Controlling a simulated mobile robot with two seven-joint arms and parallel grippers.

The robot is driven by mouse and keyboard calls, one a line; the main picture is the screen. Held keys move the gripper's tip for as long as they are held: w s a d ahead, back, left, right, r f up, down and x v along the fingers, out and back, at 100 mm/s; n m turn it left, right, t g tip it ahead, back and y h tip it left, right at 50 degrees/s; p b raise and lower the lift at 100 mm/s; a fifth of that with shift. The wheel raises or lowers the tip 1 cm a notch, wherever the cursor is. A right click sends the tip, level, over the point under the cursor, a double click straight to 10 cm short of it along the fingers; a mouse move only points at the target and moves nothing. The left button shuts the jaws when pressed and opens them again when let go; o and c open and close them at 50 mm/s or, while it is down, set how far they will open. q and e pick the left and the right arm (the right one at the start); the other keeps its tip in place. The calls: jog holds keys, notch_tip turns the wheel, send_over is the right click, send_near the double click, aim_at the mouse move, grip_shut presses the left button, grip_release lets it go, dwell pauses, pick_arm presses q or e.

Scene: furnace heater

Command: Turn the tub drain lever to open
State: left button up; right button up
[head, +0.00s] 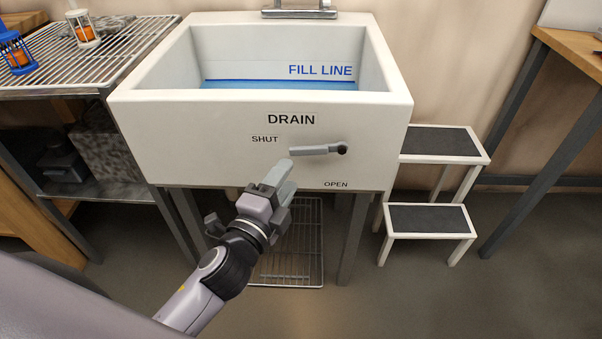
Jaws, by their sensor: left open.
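The white tub (262,118) stands in the middle of the head view, with blue water (275,84) inside near the fill line. On its front wall the drain lever (316,150) lies about level. Its grey handle points left from a dark pivot (341,149), toward the SHUT label (265,139). The OPEN label (335,184) is below the pivot. My left gripper (284,170) is open, in front of the tub's front wall, below and left of the handle's free end. The picture does not clearly show whether its fingertips touch the handle. My right gripper is not in view.
A two-step stool (430,220) is at the right, before a wooden table (575,50). A wire shelf (300,240) lies under the tub. Floor in front is clear.

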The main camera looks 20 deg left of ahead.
aim_at(303, 153)
pick_arm(q)
jog(key=shift+w+d+r, duration=0.1)
jog(key=shift+w+d, duration=0.05)
jog(key=shift+w, duration=1.1)
jog(key=shift+w+d+r, duration=0.1)
jog(key=shift+w, duration=1.1)
jog(key=shift+w+d+r, duration=0.1)
jog(key=shift+w+d, duration=0.05)
jog(key=shift+w, duration=1.1)
grip_shut()
